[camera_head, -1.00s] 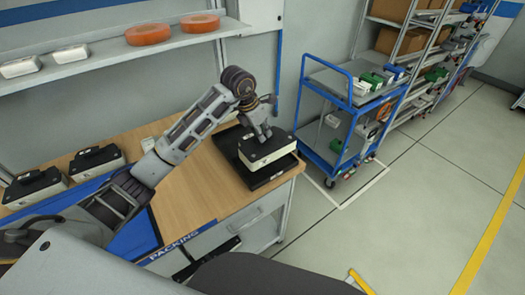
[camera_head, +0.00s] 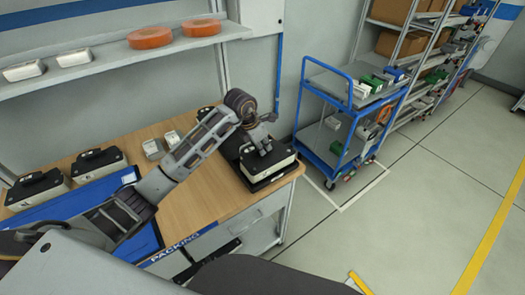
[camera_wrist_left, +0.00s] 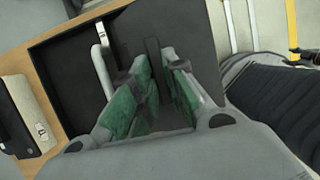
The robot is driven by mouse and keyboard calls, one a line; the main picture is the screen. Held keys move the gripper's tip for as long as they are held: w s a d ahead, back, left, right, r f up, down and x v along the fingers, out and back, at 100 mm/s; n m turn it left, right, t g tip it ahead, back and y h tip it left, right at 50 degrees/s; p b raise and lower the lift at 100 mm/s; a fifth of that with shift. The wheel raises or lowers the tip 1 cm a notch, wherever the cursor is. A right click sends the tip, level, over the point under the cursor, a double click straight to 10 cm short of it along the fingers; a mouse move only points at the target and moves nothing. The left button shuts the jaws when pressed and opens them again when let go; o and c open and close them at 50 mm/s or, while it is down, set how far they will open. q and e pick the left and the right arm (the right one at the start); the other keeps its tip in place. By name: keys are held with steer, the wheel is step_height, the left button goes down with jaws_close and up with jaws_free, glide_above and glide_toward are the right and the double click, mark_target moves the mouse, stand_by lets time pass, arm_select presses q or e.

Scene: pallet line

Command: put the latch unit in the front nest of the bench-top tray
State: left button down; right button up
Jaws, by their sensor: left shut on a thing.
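The latch unit (camera_head: 283,164), a cream box with a black top, is at the right end of the bench. My left gripper (camera_head: 264,148) is shut on the black handle (camera_wrist_left: 153,55) on its top, between green finger pads. The dark bench-top tray (camera_head: 229,146) lies under and behind the unit. The unit is level and low over the tray's front part. I cannot tell whether it rests fully in the front nest, since the unit and gripper hide it. The tray also shows in the left wrist view (camera_wrist_left: 74,85). My right gripper is not in view.
Two similar black-topped units (camera_head: 38,187) (camera_head: 99,162) stand at the left of the bench (camera_head: 200,195). Small pale blocks (camera_head: 153,149) lie behind my left arm. A shelf (camera_head: 110,58) hangs above. A blue trolley (camera_head: 325,145) stands right of the bench.

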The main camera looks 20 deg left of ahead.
arm_select(q)
steer(key=shift+f, duration=1.2)
steer(key=shift+f, duration=0.1)
steer(key=c, duration=1.4)
jaws_free()
steer(key=shift+c, duration=0.2)
steer(key=b+v, duration=0.1)
steer(key=v, duration=1.1)
